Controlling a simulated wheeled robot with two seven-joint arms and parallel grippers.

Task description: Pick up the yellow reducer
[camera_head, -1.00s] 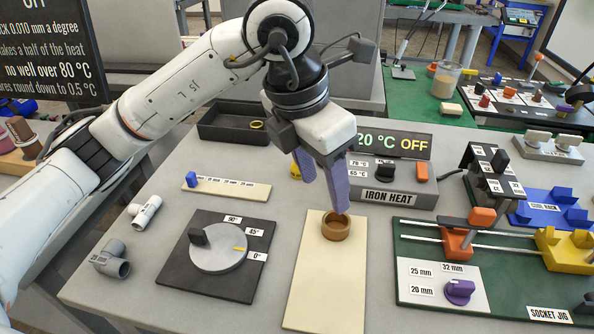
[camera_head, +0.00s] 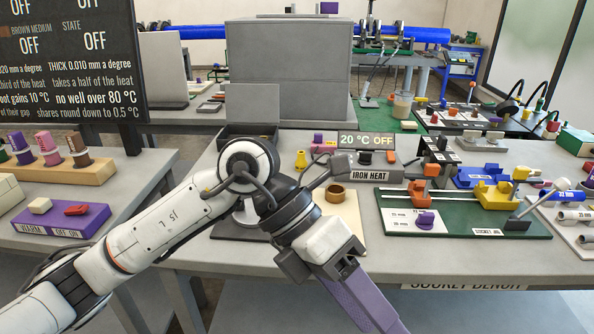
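A small yellow piece (camera_head: 301,160), narrow at the top and wider below, stands on the bench left of the iron heat unit; it looks like the yellow reducer. My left gripper (camera_head: 372,303) hangs in front of the bench edge, pointing down and right, well apart from the yellow piece. Its purple-grey fingers overlap in this view and run to the bottom edge, so I cannot tell whether they are open. I see nothing held in it. My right gripper is not in view.
A brown ring (camera_head: 336,196) sits on a cream board (camera_head: 345,222). The iron heat unit (camera_head: 368,169) stands right of the yellow piece, a purple part (camera_head: 318,141) behind it. The green socket jig (camera_head: 470,228) fills the right. My arm covers the dial plate.

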